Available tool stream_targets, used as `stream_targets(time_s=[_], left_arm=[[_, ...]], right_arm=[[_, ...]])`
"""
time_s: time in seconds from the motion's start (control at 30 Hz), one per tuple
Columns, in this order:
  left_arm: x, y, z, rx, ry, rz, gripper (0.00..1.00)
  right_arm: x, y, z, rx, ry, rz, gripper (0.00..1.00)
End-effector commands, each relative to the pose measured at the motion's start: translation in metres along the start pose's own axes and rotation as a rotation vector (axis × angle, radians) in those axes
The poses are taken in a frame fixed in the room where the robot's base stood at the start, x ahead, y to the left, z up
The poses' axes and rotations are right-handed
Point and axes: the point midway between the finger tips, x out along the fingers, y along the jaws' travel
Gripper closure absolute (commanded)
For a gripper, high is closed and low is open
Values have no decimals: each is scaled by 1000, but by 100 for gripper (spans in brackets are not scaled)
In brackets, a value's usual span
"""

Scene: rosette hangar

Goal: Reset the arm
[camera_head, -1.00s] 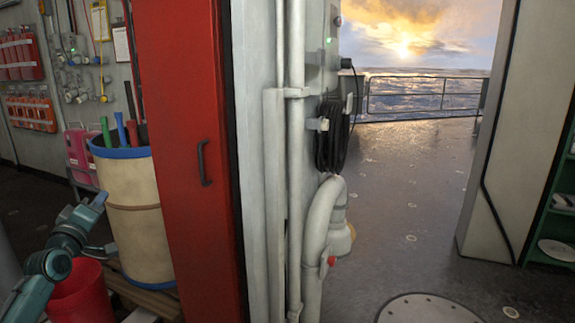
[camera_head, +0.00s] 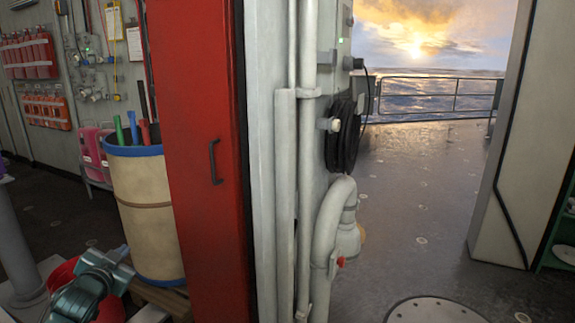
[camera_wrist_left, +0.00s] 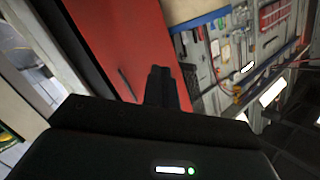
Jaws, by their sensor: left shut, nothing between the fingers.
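My left gripper (camera_head: 122,254) is low at the left in the head view, beside the cream drum (camera_head: 143,205) with the blue rim and in front of a red bucket (camera_head: 62,272). In the left wrist view its dark fingers (camera_wrist_left: 161,72) are together and hold nothing. My right gripper is in neither view.
A red door (camera_head: 195,150) and a grey wall with pipes (camera_head: 308,150) stand close ahead. To the right, a doorway opens onto a clear wet deck (camera_head: 420,190) with a railing (camera_head: 440,95). A round floor hatch (camera_head: 435,311) lies at the bottom right.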

Motion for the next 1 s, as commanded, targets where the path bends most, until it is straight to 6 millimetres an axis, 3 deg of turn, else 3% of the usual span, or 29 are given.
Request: stream_targets(time_s=[0.03, 0.17, 0.3, 0.4, 0.5, 0.6, 0.8, 0.87, 1.0], left_arm=[[-13, 37, 13, -14, -13, 56, 100], [-57, 120, 39, -61, -39, 185, 100], [-123, 202, 60, -141, -77, 320, 100], [-176, 250, 66, -214, -109, 403, 100], [-226, 284, 68, -289, -143, 465, 100], [-268, 306, 64, -358, -175, 508, 100], [-333, 328, 54, -478, -236, 556, 100], [-334, 318, 46, -473, -250, 548, 100], [-334, 312, 49, -463, -286, 537, 100]], right_arm=[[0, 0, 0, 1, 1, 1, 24], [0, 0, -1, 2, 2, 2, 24], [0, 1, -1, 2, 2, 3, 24], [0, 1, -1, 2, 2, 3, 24], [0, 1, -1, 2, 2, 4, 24], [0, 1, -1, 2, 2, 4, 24], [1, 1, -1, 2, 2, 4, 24], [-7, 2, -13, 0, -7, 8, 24], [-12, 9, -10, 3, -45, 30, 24]])
